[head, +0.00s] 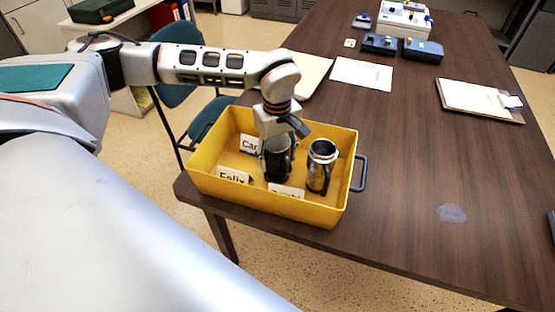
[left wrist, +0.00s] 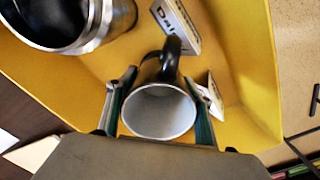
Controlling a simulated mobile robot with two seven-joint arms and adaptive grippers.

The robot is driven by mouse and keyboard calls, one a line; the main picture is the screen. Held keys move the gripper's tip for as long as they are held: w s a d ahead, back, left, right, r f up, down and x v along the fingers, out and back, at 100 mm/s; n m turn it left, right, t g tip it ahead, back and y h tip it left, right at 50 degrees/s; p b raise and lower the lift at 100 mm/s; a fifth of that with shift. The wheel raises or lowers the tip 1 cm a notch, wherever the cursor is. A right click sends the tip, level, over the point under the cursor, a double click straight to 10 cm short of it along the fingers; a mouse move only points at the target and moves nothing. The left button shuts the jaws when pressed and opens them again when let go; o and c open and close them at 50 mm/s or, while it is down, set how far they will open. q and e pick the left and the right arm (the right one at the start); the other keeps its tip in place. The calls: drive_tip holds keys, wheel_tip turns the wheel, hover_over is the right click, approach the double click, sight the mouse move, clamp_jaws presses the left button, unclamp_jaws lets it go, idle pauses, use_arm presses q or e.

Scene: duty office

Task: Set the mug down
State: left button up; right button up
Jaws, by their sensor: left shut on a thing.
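My left gripper (head: 280,137) reaches down into the yellow crate (head: 265,207) and is shut on a dark mug (head: 277,166). In the left wrist view the mug (left wrist: 159,112) sits between the two fingers, its pale, empty inside facing the camera and its black handle pointing away. The mug is inside the crate walls; I cannot tell whether its base touches the crate floor. A second, steel and black mug (head: 321,166) stands upright in the crate to its right, also seen large in the left wrist view (left wrist: 70,22). My right gripper is not in view.
Name cards stand in the crate: one starting "Ca" (head: 249,144), one reading "Felix" (head: 233,175), and one partly hidden at the front (head: 286,191). The crate stands at the corner of a dark table (head: 420,190). Papers (head: 362,73) and a clipboard (head: 478,100) lie beyond.

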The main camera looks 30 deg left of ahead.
use_arm(q)
drive_tip(key=shift+f, duration=0.6)
drive_tip(key=shift+f, duration=0.1)
drive_tip(key=shift+f, duration=0.25)
drive_tip(key=o, duration=1.3)
drive_tip(key=shift+r+p, duration=0.55)
drive_tip(key=shift+r, duration=5.8)
drive_tip(key=shift+s+f, duration=0.1)
